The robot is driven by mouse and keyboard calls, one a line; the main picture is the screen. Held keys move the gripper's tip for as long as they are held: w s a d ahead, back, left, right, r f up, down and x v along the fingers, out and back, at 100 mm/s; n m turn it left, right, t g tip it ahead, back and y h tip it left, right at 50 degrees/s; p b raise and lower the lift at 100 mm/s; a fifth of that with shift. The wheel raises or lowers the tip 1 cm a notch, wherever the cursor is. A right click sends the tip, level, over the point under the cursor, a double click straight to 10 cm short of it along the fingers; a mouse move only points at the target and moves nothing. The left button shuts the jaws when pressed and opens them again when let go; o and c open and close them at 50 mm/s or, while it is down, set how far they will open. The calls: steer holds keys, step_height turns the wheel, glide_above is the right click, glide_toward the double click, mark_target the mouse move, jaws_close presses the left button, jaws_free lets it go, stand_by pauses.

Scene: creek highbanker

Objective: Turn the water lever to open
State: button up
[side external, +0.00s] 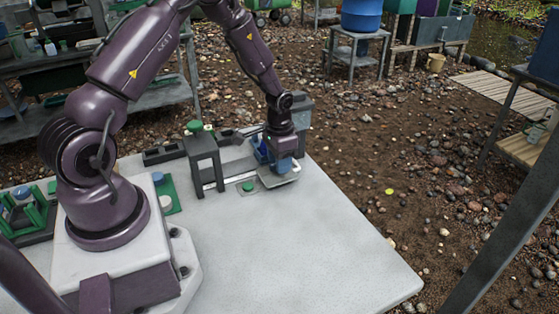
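My gripper (283,163) is low over the far right part of the pale tabletop (300,235), pointing down. It is at a small blue part (262,152) above a grey plate (283,180). I cannot tell whether it touches the blue part. Its fingers are too small and too hidden to show whether they are open or shut. I cannot make out the water lever for certain. A dark bar-like part (228,137) lies just left of the gripper, and a grey box-like post (299,108) stands behind it.
A dark grey stand (205,165) with a green knob (194,126) is close left of the gripper. Green frames (28,217) and a blue cap (158,178) are farther left. The table's front right is clear.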

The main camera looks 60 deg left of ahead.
steer(key=shift+r, duration=3.4)
steer(key=s+d+r+t, duration=0.2)
steer(key=s+d+r, duration=0.6)
steer(key=r, duration=0.4)
steer(key=s+d+r+t, duration=0.3)
steer(key=s+d+r, duration=0.4)
steer(key=s+r, duration=0.3)
step_height(320, 180, up, 2)
steer(key=shift+d+r+t, duration=0.25)
steer(key=shift+d+t, duration=0.05)
steer(key=shift+d, duration=0.1)
